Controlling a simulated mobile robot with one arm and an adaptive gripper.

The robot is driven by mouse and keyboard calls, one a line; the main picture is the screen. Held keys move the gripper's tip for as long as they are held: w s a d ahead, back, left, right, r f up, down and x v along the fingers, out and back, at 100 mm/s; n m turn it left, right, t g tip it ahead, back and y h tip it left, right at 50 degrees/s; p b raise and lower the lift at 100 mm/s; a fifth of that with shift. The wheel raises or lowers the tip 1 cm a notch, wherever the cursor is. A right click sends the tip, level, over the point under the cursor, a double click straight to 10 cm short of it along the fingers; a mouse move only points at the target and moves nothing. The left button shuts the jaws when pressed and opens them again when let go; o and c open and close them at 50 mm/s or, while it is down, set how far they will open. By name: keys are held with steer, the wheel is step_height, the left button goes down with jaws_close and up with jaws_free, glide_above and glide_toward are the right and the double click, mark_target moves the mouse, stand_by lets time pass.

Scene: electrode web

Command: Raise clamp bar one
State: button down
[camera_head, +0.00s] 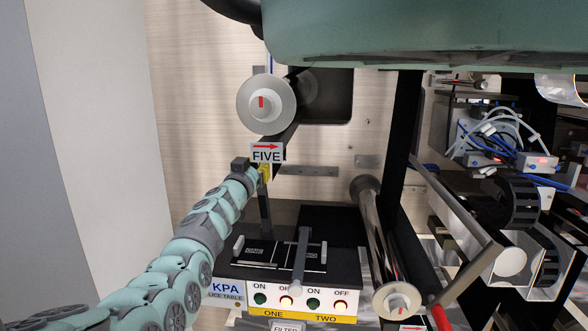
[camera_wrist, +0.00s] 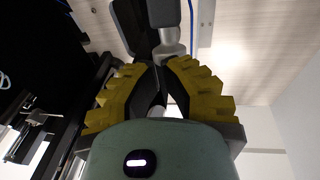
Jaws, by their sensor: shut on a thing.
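Clamp bar one (camera_head: 265,212) is a dark bar standing up from the left side of the splice table, behind the ONE plate (camera_head: 255,250). My gripper (camera_head: 264,172) is at its upper end, below the FIVE sign, with its yellow fingers shut on it. The fingers also show in the wrist view (camera_wrist: 160,68), closed together around a dark part whose outline is hard to tell. A second bar (camera_head: 301,258), on the TWO side, lies forward across the table with its grey end over the front edge.
The splice table's front panel (camera_head: 232,288) has several lit buttons under ON and OFF labels. A white-ended roller (camera_head: 266,103) is above my gripper, by the FIVE sign (camera_head: 266,153). A metal roller (camera_head: 373,240) runs right of the table. A pale wall stands at left.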

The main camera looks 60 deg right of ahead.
steer(key=b, duration=0.1)
steer(key=w+d+b, duration=0.1)
steer(key=d+y+b, duration=0.1)
steer(key=shift+w+d+r, duration=0.15)
steer(key=shift+d+r, duration=0.1)
steer(key=shift+r, duration=0.05)
steer(key=shift+w+d+r+g+b, duration=0.1)
steer(key=shift+w+d+g+b, duration=0.25)
steer(key=shift+b, duration=0.85)
steer(key=shift+w+d+r+y+b, duration=0.1)
steer(key=shift+r+y+b, duration=0.1)
steer(key=shift+y+b, duration=0.3)
steer(key=shift+r, duration=0.15)
